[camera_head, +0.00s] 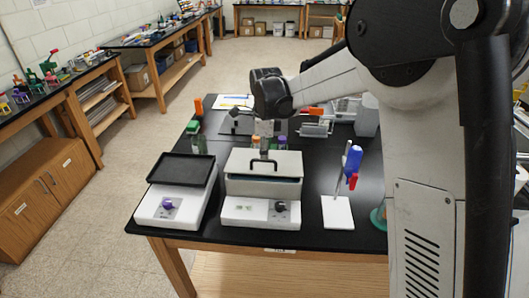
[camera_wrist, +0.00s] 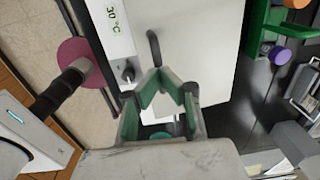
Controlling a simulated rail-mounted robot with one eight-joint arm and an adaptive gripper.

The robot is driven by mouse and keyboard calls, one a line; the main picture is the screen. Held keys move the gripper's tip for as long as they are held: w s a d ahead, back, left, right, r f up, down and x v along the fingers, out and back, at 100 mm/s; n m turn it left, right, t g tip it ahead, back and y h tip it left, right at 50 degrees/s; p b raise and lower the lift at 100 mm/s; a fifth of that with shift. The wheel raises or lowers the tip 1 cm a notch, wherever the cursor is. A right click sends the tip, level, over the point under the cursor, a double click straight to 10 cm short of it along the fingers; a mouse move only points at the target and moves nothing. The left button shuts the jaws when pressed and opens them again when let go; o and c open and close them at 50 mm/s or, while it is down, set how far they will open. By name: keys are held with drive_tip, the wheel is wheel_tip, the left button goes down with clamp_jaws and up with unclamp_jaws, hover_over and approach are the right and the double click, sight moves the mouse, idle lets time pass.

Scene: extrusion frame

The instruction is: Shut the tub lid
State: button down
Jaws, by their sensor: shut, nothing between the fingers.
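The tub (camera_head: 260,212) is a white box with a small display and a black knob on its front, in the middle of the black bench. Its pale lid (camera_head: 285,160), with a black loop handle (camera_head: 263,166), lies over the top. A thin blue strip shows below the lid's front edge; I cannot tell if the lid is fully seated. The wrist view shows the lid (camera_wrist: 195,38), the handle (camera_wrist: 154,48) and a "30 °C" display (camera_wrist: 110,15). My gripper (camera_wrist: 161,82), with green pads, is shut and empty over the lid, near the handle; contact is unclear.
A white device with a black tray (camera_head: 182,168) stands left of the tub. A white plate (camera_head: 337,213) with a blue-and-red item above it stands to the right. Bottles and racks (camera_head: 316,129) crowd the back of the bench. The bench's front edge is close to the tub.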

sight(264, 171)
drive_tip(key=shift+f, duration=0.15)
drive_tip(key=s+f+t+b, duration=0.1)
drive_tip(key=b, duration=0.1)
drive_tip(key=shift+f+b, duration=0.3)
drive_tip(key=shift+f, duration=0.05)
drive_tip(key=shift+s+f+b, duration=0.3)
drive_tip(key=shift+f+b, duration=0.3)
drive_tip(key=shift+b, duration=0.1)
drive_tip(key=shift+r, duration=0.1)
